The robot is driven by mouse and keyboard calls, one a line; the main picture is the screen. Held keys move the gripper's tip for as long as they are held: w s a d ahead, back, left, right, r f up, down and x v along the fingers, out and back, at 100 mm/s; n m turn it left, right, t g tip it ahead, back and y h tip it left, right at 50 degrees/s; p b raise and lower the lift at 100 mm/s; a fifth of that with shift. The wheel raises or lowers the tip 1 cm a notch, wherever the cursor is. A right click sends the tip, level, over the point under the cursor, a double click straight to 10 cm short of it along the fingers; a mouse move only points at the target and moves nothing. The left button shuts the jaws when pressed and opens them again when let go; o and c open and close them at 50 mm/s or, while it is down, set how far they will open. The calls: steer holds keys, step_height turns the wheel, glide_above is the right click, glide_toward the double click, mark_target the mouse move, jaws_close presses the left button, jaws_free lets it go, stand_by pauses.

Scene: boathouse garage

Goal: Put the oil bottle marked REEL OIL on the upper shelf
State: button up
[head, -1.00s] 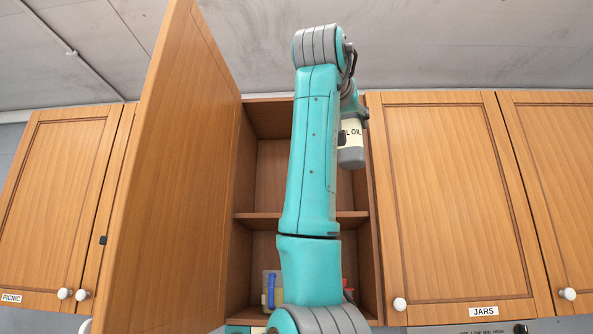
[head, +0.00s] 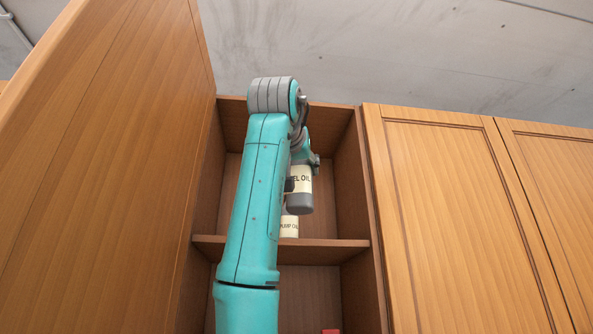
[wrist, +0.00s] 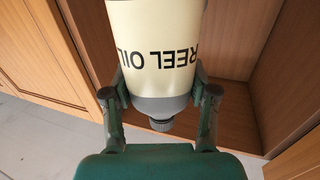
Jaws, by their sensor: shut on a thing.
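The REEL OIL bottle (head: 301,182) has a cream label and grey ends. In the head view it is upright before the upper compartment, its base above the upper shelf's board (head: 325,243) in the picture. I cannot tell how far inside it is. My gripper (wrist: 160,93) is shut on the bottle, one finger on each side. In the wrist view the bottle (wrist: 157,50) appears upside down, its dark cap towards my palm. My arm hides part of the bottle and the compartment's left side.
A cream bottle marked PUMP OIL (head: 289,228) stands on the upper shelf, partly hidden behind the held bottle. An open door (head: 100,170) stands at the left. A closed door (head: 455,220) is at the right. A red thing (head: 331,331) shows below. The upper compartment's right side looks clear.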

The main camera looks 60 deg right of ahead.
steer(key=shift+a, duration=0.1)
steer(key=w+d+f, duration=0.1)
steer(key=w+d, duration=0.9)
steer(key=d, duration=0.1)
steer(key=shift+w+d, duration=0.25)
steer(key=shift+d, duration=0.15)
stand_by(0.8)
steer(key=shift+r, duration=0.1)
